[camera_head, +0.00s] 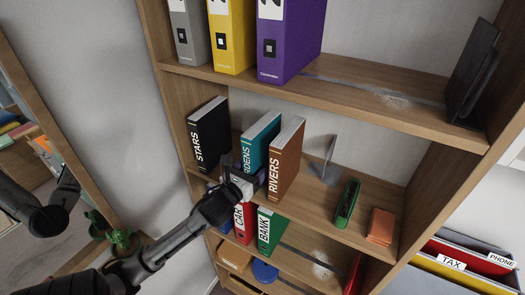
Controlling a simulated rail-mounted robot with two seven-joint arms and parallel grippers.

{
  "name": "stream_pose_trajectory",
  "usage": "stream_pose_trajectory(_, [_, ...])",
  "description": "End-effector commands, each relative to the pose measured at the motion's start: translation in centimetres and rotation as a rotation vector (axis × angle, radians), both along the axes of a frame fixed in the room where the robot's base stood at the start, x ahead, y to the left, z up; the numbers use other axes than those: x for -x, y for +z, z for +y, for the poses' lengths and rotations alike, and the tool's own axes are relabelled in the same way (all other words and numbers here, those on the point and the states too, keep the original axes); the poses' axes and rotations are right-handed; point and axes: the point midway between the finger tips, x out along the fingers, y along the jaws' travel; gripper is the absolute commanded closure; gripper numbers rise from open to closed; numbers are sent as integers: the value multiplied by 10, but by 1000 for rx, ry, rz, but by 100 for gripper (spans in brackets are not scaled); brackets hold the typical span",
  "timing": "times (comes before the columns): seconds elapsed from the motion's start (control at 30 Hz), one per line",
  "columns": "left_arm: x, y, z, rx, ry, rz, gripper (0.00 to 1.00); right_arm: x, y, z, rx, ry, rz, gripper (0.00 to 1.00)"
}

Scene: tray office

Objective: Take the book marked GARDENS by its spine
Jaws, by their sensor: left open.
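The GARDENS book (260,141) is teal and stands upright on the middle shelf, between the black STARS book (208,135) and the brown RIVERS book (285,160). My left gripper is open at the lower part of this spine, with a finger toward each side. Whether it touches the book I cannot tell. My right gripper is not in view.
RIVERS stands close on the right of GARDENS; a gap separates STARS. A metal bookend (326,165), green stapler (347,203) and orange block (380,226) are further right. Binders, including a purple one (290,40), stand above. A green BANK binder (270,232) stands below.

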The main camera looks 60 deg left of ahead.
Motion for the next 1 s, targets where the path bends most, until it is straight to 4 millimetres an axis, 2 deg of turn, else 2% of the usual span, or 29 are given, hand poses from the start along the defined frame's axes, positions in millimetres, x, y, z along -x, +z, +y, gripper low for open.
stream_pose_trajectory(0.17, [-13,0,6,1,0,0,32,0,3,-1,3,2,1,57])
stream_pose_trajectory(0.43, [-14,-1,6,0,-1,1,32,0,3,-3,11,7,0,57])
stream_pose_trajectory(1.0, [-14,-1,6,0,0,1,86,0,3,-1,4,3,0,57])
